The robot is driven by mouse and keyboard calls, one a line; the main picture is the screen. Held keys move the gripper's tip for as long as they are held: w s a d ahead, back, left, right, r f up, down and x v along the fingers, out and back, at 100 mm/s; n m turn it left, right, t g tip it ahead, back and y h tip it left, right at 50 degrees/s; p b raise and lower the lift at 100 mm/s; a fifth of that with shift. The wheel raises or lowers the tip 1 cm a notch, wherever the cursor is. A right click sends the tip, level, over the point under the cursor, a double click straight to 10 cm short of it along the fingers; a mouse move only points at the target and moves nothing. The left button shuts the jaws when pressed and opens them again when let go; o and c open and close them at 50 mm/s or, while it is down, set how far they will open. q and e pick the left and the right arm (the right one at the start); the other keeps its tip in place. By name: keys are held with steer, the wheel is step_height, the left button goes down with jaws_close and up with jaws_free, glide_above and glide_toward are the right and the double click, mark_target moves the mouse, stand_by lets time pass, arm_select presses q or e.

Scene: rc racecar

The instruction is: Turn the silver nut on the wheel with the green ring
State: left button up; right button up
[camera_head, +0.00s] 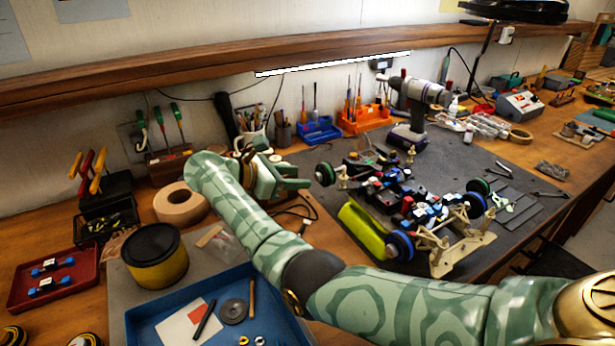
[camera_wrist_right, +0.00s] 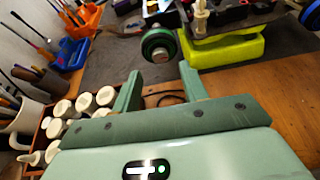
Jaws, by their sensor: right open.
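My left gripper is not in view.
A yellow-green block (camera_head: 362,232) is by the car. Blue-ringed wheels (camera_head: 400,246) are at its near side. A drill (camera_head: 412,105) stands behind. A tape roll (camera_head: 180,205), a yellow can (camera_head: 156,256) and a blue tray (camera_head: 165,318) are at the left. White bottles (camera_wrist_right: 84,104) are near the gripper.

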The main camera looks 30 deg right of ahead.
mark_target(316, 178)
steer(key=x, duration=0.4)
steer(key=shift+d+f, duration=0.1)
jaws_close()
steer(key=shift+w+f+n+g+b, duration=0.2)
steer(key=shift+n+g+b, duration=0.5)
steer(key=shift+n+b, duration=0.4)
steer(key=shift+r+n, duration=0.15)
steer(key=shift+n, duration=0.25)
steer(key=shift+r, duration=0.1)
jaws_free()
